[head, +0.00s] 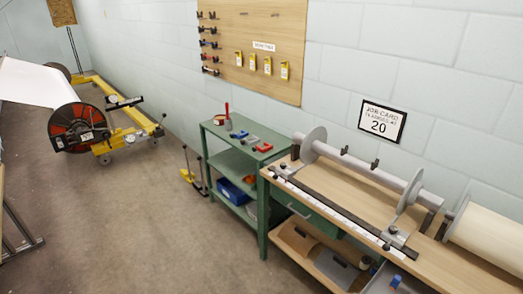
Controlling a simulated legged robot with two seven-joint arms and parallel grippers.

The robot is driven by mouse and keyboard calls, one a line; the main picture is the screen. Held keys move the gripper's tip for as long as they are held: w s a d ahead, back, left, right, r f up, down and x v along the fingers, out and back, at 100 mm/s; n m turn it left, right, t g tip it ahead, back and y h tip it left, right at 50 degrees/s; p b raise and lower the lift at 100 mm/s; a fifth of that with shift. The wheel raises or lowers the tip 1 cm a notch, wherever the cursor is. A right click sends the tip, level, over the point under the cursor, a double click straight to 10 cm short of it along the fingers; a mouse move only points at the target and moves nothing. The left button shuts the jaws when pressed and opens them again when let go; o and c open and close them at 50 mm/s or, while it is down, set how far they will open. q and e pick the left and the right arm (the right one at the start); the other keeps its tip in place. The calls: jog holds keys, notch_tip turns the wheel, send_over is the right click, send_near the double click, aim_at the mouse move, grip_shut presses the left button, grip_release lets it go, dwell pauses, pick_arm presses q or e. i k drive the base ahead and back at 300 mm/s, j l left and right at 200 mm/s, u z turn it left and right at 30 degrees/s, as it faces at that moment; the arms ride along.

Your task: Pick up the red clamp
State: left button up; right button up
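A small red item (263,147), which looks like the red clamp, lies on the top of the green cart (215,128), near its right front corner. A blue item (239,134) and a greyish item lie beside it in a row. Small clamps, one of them reddish (210,70), hang in a column on the wooden wall board (285,25). Neither of my grippers shows in the head view.
An upright red-handled tool (228,115) stands at the cart's back. A wooden bench (450,250) with a roller and discs adjoins the cart on the right. A blue bin (232,192) sits on the lower shelf. Open floor (130,220) lies left.

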aim_at(269, 146)
jog(key=i+j+u, duration=0.3)
jog(key=i+u, duration=0.15)
jog(key=i, duration=0.5)
jog(key=i+u, duration=0.45)
jog(key=i, duration=0.55)
jog(key=i+z, duration=0.25)
jog(key=i, duration=0.25)
jog(key=i+j+z, duration=0.2)
jog(key=i, duration=0.3)
jog(key=i+j+z, duration=0.25)
jog(key=i, duration=0.2)
jog(key=i+j+z, duration=0.1)
jog(key=i+z, duration=0.2)
jog(key=z, duration=0.15)
jog(key=i+j+z, duration=0.25)
jog(key=z, duration=0.2)
jog(key=i+j+z, duration=0.3)
jog(key=z, duration=0.15)
